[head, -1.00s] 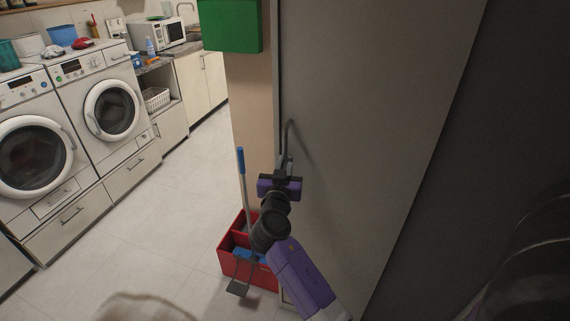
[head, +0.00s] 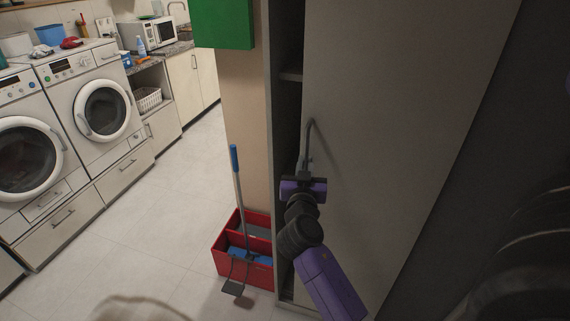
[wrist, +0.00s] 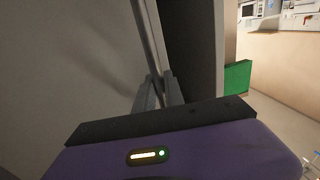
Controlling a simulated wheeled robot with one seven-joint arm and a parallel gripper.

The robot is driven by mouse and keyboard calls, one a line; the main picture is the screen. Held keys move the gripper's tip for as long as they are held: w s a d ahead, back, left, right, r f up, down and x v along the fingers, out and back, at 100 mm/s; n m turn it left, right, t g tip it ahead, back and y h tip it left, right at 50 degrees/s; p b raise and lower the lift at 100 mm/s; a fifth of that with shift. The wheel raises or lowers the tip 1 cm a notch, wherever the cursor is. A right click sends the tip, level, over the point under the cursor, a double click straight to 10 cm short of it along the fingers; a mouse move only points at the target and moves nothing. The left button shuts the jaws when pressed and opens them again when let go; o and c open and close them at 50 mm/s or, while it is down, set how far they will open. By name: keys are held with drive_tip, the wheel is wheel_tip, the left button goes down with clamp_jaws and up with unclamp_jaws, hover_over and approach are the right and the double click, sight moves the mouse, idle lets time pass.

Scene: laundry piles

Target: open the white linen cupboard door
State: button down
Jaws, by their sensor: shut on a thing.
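The linen cupboard door (head: 400,110) is a large pale grey-white panel, standing partly open. A dark gap with a shelf (head: 290,75) shows along its left edge. A long curved grey bar handle (head: 310,135) is on the door near that edge. My gripper (head: 304,172) is at the lower part of the handle and shut on it. In the wrist view the two fingers (wrist: 158,92) close around the handle bar (wrist: 145,40), with the door on the left and the dark opening on the right.
A green box (head: 222,24) is on the wall above. Washing machines (head: 75,65) line the left. The floor between is clear.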

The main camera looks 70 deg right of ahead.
drive_tip(key=s, duration=0.6)
drive_tip(key=s+d, duration=0.1)
drive_tip(key=s, duration=1.1)
drive_tip(key=shift+d+b, duration=0.15)
drive_tip(key=shift+b, duration=0.25)
drive_tip(key=c, duration=1.4)
unclamp_jaws()
drive_tip(key=shift+c, duration=0.2)
drive_tip(key=shift+s+a+f+b, duration=0.1)
drive_tip(key=shift+a+f+b, duration=0.05)
drive_tip(key=shift+a+b, duration=0.2)
drive_tip(key=b, duration=0.3)
approach(369, 166)
drive_tip(key=a, duration=0.2)
drive_tip(key=shift+s+a, duration=0.25)
drive_tip(key=shift+s, duration=0.1)
